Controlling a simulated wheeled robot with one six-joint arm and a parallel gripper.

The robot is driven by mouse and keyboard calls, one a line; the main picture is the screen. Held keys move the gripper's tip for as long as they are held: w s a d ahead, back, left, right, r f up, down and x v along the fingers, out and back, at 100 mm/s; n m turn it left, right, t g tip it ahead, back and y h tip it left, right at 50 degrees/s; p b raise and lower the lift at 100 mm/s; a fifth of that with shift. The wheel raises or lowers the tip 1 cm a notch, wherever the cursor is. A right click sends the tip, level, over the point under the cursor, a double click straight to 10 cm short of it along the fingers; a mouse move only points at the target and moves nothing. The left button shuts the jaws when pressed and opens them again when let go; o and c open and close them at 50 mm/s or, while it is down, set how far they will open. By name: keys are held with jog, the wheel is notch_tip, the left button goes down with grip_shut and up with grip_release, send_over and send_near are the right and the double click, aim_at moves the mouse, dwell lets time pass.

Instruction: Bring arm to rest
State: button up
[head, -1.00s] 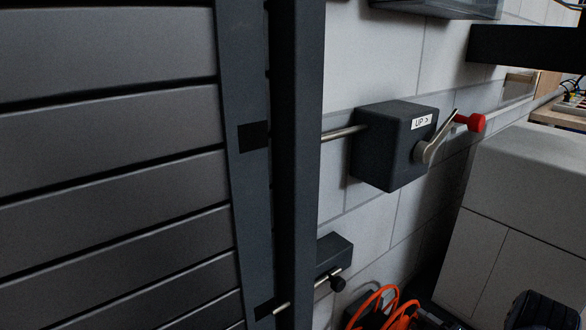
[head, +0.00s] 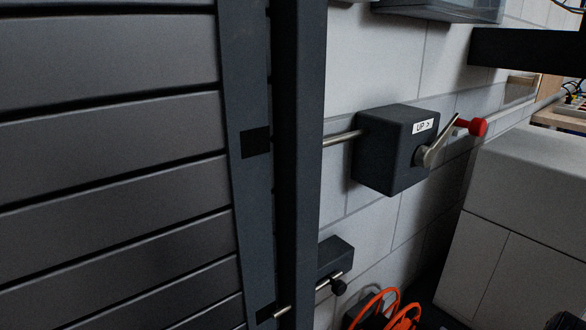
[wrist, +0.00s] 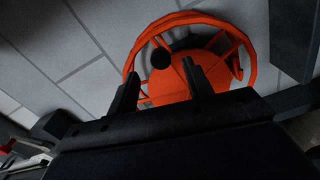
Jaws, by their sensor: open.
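My gripper (wrist: 160,78) is in the wrist view with its two dark fingers apart and nothing between them. Beyond the fingers is an orange reel (wrist: 172,88) with a looped orange rim; I cannot tell how far off it is. In the head view the fingers do not show. A dark shape at the lower right corner there may be part of my arm.
A dark crank box (head: 390,160) marked "UP" with a red-knobbed handle (head: 477,127) is on the pale block wall, right of a grey slatted shutter (head: 110,120). Below are a rod with a black knob (head: 338,286) and orange loops (head: 385,305). A pale cabinet (head: 530,190) stands right.

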aim_at(426, 327)
jog(key=b+x, duration=0.1)
jog(key=x, duration=0.6)
jog(key=shift+a, duration=0.1)
jog(key=shift+s+r+n+p, duration=0.1)
jog(key=shift+r+n+p, duration=0.2)
jog(key=shift+r, duration=0.15)
jog(key=shift+r+n, duration=0.3)
jog(key=shift+n, duration=0.2)
